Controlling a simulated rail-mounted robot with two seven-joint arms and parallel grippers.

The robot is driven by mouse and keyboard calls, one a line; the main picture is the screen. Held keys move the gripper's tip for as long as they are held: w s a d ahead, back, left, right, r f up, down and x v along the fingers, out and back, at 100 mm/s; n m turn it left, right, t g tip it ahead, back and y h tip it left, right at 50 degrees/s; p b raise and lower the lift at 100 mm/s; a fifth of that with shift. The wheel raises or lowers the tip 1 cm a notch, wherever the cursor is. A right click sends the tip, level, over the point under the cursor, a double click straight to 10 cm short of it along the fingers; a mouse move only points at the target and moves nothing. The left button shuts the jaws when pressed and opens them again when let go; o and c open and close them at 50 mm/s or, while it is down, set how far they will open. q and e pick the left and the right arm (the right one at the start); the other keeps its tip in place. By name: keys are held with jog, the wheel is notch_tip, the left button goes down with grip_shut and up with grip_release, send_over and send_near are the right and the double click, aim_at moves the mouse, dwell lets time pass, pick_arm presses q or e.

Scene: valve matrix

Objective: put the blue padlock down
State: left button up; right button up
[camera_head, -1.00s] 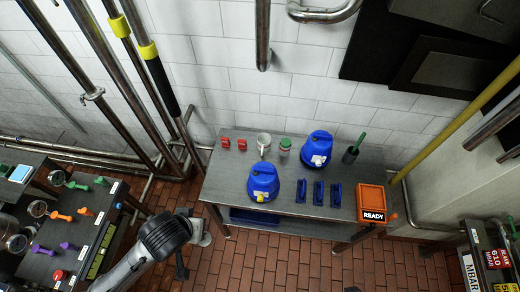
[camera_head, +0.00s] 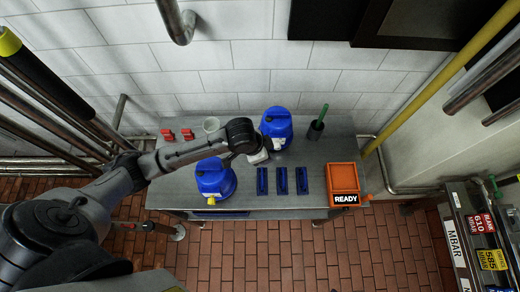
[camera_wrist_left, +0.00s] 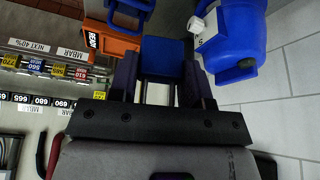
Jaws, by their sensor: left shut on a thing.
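My left gripper (camera_head: 262,157) is above the grey steel table (camera_head: 240,200), between the two blue canisters and behind the row of blue brackets. In the left wrist view its fingers (camera_wrist_left: 162,75) are shut on a blue block, which I take as the blue padlock (camera_wrist_left: 163,55). A pale patch shows between the fingers below the block. In the head view the padlock is hidden by the gripper. I cannot tell whether it touches the table. My right gripper is not in view.
Blue canisters stand at front left (camera_head: 214,183) and behind (camera_head: 277,126). Three blue brackets (camera_head: 282,181) and an orange READY bin (camera_head: 342,178) lie to the right.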

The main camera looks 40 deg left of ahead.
pick_arm(q)
jog(key=w+a+f+m+b, duration=0.2)
jog(key=w+f+m+b, duration=0.1)
jog(key=f, duration=0.5)
jog(key=shift+g+h, duration=0.4)
jog(key=a+f, duration=0.2)
jog(key=a, duration=0.1)
jog(key=a+f, duration=0.2)
jog(key=a, duration=0.2)
jog(key=a+f, duration=0.3)
jog(key=a, duration=0.1)
jog(key=shift+s, duration=0.15)
jog(key=shift+f, duration=1.95)
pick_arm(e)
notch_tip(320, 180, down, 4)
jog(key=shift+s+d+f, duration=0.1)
pick_arm(q)
jog(key=shift+f, duration=0.1)
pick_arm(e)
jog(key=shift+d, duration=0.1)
pick_arm(q)
jog(key=shift+f, duration=0.15)
jog(key=o, duration=1)
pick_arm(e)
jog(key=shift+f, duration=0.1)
